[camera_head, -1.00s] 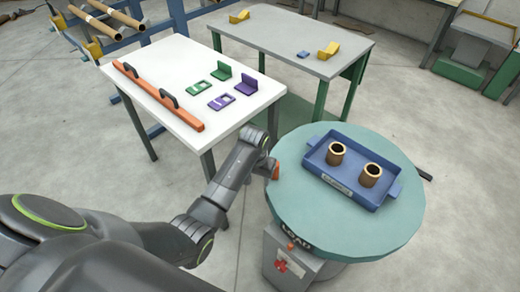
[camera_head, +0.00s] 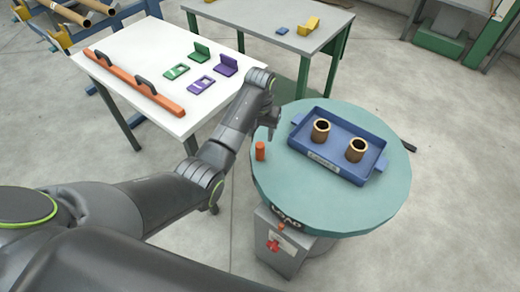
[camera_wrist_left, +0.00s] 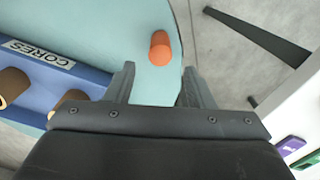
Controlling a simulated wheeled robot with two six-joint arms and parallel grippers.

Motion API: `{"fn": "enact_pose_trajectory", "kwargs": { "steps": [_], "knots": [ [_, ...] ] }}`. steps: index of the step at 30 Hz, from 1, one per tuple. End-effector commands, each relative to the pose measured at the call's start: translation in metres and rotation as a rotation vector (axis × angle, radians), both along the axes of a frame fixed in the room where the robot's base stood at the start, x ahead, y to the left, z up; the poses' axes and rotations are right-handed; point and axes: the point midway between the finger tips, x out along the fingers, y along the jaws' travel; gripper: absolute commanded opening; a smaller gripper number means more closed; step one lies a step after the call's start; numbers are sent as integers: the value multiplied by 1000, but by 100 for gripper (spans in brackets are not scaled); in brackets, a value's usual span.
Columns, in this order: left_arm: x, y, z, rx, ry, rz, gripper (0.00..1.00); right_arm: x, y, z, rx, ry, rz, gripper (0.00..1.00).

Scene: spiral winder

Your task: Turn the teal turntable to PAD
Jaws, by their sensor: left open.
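The teal turntable (camera_head: 330,213) is a round disc on a grey base at the right of the head view. Its front rim carries a dark label that seems to read LOAD or LEAD; I see no PAD label. An orange peg (camera_head: 260,151) stands upright near its left edge and also shows in the left wrist view (camera_wrist_left: 160,48). My left gripper (camera_head: 271,134) is above the table's left edge, just behind the peg in the picture. In the wrist view its fingers (camera_wrist_left: 158,70) are apart and empty, with the peg beyond their tips, not touching. My right gripper is not in view.
A blue tray (camera_head: 361,178) labelled CORES sits on the turntable with two brown cores (camera_head: 320,131) (camera_head: 357,150). A white table (camera_head: 130,82) with an orange bar and green and purple pieces stands left. A grey table (camera_head: 270,25) stands behind.

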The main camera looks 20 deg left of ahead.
Motion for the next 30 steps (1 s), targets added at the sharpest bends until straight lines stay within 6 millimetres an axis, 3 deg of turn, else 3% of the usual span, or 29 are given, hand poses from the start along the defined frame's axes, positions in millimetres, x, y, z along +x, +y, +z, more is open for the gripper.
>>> {"fn": "enact_pose_trajectory", "kwargs": {
  "steps": [6,12,26,30],
  "knots": [
    [-1,0,-49,1,5,0,49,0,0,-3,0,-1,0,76],
    [-1,0,-78,1,3,0,49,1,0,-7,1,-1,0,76],
    [0,0,-89,0,-1,0,49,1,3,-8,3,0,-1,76],
    [0,0,-89,0,0,0,32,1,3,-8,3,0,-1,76]
  ]
}}
